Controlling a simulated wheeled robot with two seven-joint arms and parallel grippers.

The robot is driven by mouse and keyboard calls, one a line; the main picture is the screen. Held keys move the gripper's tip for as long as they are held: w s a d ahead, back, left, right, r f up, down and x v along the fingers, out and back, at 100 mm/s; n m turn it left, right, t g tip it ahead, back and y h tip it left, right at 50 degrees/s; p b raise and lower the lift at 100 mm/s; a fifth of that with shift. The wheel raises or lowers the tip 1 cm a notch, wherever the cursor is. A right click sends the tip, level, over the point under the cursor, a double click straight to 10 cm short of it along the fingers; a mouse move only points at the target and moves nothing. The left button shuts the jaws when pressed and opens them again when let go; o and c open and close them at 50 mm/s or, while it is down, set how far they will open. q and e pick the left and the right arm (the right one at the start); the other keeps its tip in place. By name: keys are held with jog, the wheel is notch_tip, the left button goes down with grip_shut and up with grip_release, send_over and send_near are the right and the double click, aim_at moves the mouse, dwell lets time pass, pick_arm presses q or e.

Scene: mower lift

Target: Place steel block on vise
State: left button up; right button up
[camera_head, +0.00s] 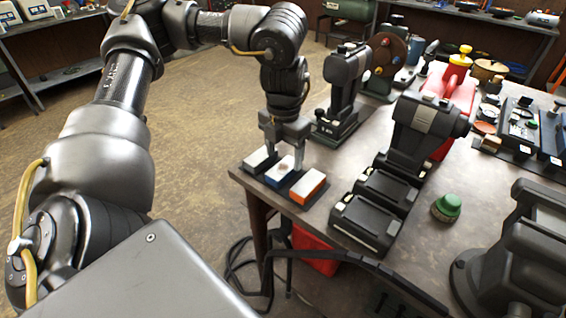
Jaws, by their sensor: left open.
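Three small blocks stand in a row on a dark base at the table's left corner: one with a pale grey top (257,157), one with blue sides and a whitish top (279,170), and one with orange sides and a whitish top (307,186). I cannot tell for sure which is the steel block. My left gripper (285,165) points down over the row with its fingers open, around or just above the blue-sided block; contact is unclear. A dark grey vise (520,255) stands at the right edge, partly cut off. My right gripper is not in view.
Dark bench machines (415,140) stand right of the blocks. A green-topped knob-like item (447,205) sits between them and the vise. A red container (452,85) and tools crowd the table's back. Some table (480,185) left of the vise is bare.

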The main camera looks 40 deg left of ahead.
aim_at(283, 167)
pick_arm(q)
notch_tip(283, 167, down, 4)
jog(key=shift+a+r, duration=0.1)
jog(key=shift+r, duration=0.1)
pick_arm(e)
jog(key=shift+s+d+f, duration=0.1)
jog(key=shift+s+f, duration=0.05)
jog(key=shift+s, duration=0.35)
pick_arm(q)
grip_shut()
jog(key=shift+r, duration=0.1)
